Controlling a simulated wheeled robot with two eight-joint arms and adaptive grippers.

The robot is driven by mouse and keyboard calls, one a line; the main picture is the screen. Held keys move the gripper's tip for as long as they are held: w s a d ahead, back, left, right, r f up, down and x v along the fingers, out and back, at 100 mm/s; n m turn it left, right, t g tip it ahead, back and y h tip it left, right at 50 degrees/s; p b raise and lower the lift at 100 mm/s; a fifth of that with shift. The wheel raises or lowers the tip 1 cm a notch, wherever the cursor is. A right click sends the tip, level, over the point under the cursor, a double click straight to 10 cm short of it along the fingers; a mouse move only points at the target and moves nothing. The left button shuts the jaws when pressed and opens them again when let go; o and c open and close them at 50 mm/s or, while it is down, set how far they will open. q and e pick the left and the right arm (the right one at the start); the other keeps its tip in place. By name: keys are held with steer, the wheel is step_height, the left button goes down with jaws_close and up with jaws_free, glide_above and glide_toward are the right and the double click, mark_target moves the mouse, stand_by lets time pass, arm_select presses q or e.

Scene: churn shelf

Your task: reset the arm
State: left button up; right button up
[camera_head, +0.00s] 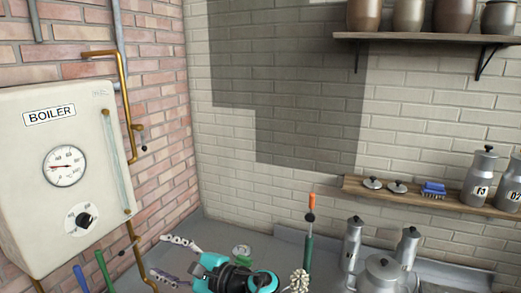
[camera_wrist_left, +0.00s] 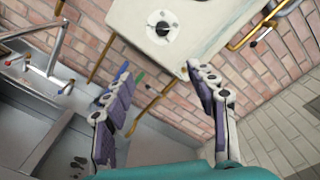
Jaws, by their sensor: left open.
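My left gripper (camera_head: 175,258) is at the bottom of the head view, below and to the right of the boiler. Its two fingers are spread apart with nothing between them. In the left wrist view the open gripper (camera_wrist_left: 163,115) points toward the brick wall, with the boiler (camera_wrist_left: 165,25) beyond its fingers. Part of my teal left arm shows behind the fingers. My right gripper is not in either view.
The cream boiler (camera_head: 65,180) with brass pipes (camera_head: 124,95) is at the left. Metal churns (camera_head: 352,243) stand at the lower right. A lower shelf (camera_head: 420,198) carries lids, a blue brush (camera_head: 433,188) and churns. An upper shelf (camera_head: 420,38) holds pots. A sink (camera_wrist_left: 60,150) shows in the wrist view.

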arm_select(q)
steer(key=s+a+f+n+g+h+b, duration=0.1)
steer(key=s+a+f+n+h+b, duration=0.2)
steer(key=f, duration=0.7)
steer(key=s+a+f+n+g+h+b, duration=0.1)
steer(key=s+a+f+h+b, duration=0.2)
steer(key=f, duration=0.6)
steer(key=s+d+f+n+t+h+b, duration=0.1)
steer(key=s+d+f+n+h+b, duration=0.3)
steer(key=f, duration=0.4)
steer(key=s+d+f+n+t+h+b, duration=0.1)
steer(key=s+d+f+n+h+b, duration=0.3)
steer(key=f, duration=0.4)
steer(key=shift+s+d+h+b, duration=0.15)
steer(key=shift+d+h+b, duration=0.65)
steer(key=shift+h, duration=0.4)
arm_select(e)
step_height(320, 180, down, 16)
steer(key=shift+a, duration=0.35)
arm_select(q)
steer(key=shift+f, duration=0.15)
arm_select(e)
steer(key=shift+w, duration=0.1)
